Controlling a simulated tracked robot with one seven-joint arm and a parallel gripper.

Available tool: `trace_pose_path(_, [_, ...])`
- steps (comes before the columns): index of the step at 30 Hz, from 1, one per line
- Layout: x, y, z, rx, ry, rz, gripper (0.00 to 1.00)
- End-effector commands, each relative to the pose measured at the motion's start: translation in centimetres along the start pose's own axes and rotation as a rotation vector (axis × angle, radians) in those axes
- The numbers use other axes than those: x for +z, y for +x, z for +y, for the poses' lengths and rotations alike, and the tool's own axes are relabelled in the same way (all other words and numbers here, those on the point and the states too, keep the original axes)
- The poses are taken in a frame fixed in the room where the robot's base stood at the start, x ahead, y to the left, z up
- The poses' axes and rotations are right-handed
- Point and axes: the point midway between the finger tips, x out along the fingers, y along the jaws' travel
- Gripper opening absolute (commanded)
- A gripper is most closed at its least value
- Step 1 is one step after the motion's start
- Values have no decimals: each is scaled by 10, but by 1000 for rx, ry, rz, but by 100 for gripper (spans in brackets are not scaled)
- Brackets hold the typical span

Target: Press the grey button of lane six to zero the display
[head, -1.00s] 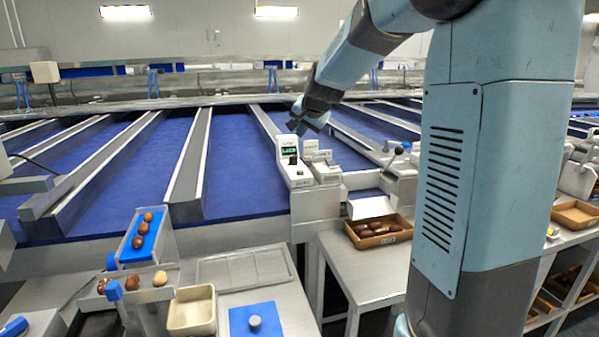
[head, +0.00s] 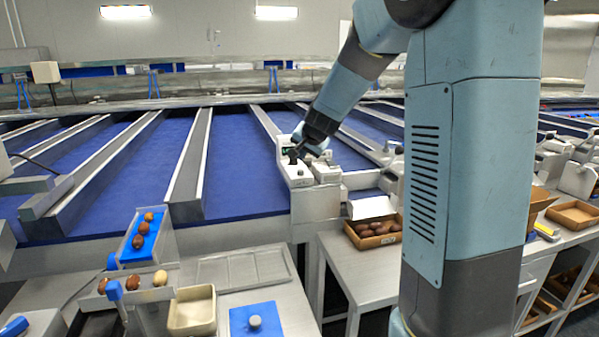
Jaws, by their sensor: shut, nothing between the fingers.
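A white control box (head: 298,176) stands on a pale pedestal at the front edge of the blue sorting lanes. My gripper (head: 293,158) is shut and empty. It points down and left, right at the upper face of this box, and its tip covers part of the box. The display is mostly hidden behind my gripper; only a small dark green part (head: 285,150) shows. I cannot make out the grey button or tell whether the fingertips touch it. The lane number is too small to read.
A second white box (head: 326,173) stands just right of the control box. A wooden tray of dates (head: 375,246) lies on the bench at lower right.

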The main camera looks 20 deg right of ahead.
Motion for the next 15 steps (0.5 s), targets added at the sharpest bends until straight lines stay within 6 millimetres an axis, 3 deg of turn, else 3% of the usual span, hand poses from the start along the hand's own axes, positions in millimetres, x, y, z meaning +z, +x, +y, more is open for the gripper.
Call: trace_pose_path(15, [8, 11, 10, 3, 2, 1, 0])
